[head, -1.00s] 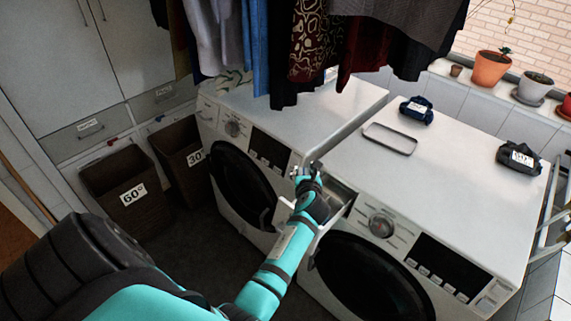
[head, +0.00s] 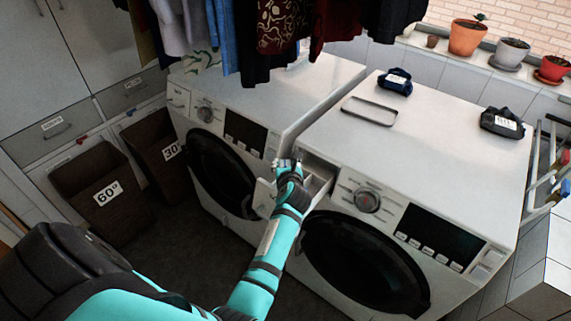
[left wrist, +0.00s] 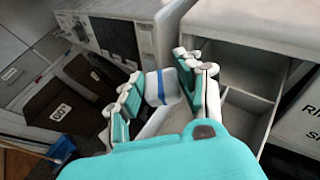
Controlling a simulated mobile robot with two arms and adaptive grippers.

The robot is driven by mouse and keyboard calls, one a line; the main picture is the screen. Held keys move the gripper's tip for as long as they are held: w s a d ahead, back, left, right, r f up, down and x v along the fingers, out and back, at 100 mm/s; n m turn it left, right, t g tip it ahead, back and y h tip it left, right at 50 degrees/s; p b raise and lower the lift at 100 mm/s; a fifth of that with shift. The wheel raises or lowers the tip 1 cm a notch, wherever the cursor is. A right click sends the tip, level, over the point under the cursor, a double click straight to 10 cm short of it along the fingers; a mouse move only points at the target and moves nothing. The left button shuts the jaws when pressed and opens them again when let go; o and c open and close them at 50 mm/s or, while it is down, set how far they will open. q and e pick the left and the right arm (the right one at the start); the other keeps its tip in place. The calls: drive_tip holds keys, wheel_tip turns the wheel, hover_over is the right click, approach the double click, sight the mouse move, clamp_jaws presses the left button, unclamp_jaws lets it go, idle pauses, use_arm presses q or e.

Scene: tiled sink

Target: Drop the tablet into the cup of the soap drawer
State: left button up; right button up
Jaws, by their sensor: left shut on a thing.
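The tablet (left wrist: 156,88) is a small white block with a blue band, held between the fingers of my left gripper (left wrist: 158,92) in the left wrist view. In the head view my left gripper (head: 285,168) is at the soap drawer (head: 318,180), which is pulled out of the right-hand washing machine. The drawer (left wrist: 247,103) also shows in the left wrist view, with open compartments and thin dividers to the right of the tablet. The gripper hides part of the drawer, and I cannot tell which compartment is the cup. My right gripper is out of view.
The right-hand washing machine (head: 440,130) carries a shallow grey tray (head: 369,111) and two dark bundles with labels. Another washing machine (head: 290,85) stands on the left under hanging clothes. Two dark baskets (head: 97,180) stand further left. Floor between them is clear.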

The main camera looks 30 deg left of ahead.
use_arm(q)
drive_tip(key=shift+r, duration=0.1)
drive_tip(key=o, duration=0.9)
drive_tip(key=shift+o, duration=1)
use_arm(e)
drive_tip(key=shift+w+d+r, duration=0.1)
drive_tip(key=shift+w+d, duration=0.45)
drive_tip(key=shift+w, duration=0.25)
use_arm(q)
wheel_tip(320, 180, up, 10)
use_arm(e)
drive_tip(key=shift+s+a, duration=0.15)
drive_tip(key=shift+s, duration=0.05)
